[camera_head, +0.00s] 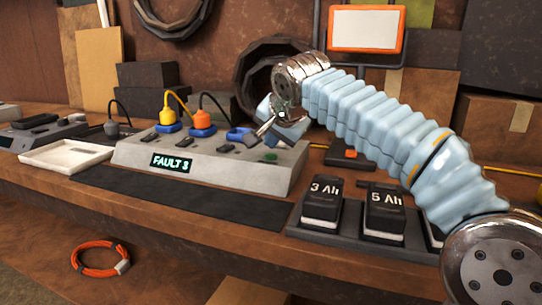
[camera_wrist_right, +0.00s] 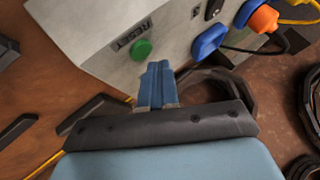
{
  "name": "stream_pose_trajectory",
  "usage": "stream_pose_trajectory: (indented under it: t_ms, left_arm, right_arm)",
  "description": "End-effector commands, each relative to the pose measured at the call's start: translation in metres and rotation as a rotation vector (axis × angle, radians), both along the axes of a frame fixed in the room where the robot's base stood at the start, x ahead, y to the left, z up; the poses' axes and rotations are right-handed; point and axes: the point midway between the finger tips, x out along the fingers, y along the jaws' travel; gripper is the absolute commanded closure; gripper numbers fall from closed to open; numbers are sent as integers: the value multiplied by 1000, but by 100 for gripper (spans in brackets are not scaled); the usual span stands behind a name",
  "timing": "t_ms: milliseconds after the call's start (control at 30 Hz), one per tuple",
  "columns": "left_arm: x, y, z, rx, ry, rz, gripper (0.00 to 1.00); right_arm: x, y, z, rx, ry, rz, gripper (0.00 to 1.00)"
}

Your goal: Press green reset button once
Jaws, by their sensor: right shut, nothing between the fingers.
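The green reset button (camera_head: 271,157) sits at the right end of the grey panel box (camera_head: 215,170), whose display reads "FAULT 3". In the right wrist view the button (camera_wrist_right: 141,49) shows as a round green cap beside the word RESET, uncovered. My right gripper (camera_head: 262,130) is above the box's right end, a little up and left of the button in the head view. Its blue fingers (camera_wrist_right: 158,78) are shut together and empty, just below and right of the button in the wrist view. I see no clear contact with the button. My left gripper is not in view.
Yellow (camera_head: 167,117) and orange (camera_head: 202,120) plugs stand in the box, beside an empty blue socket (camera_head: 240,137). Black battery packs (camera_head: 322,202) stand in a tray in front right. A white tray (camera_head: 65,155) lies left. A dark mat (camera_head: 180,200) lies clear in front.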

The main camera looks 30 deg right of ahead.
Motion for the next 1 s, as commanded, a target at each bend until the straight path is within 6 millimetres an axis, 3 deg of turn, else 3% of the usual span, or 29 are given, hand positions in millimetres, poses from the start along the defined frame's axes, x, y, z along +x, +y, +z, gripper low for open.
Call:
stream_pose_trajectory:
  t_ms: [1000]
  left_arm:
    - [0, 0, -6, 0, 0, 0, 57]
  right_arm:
    - [0, 0, -8, 0, 0, 0, 100]
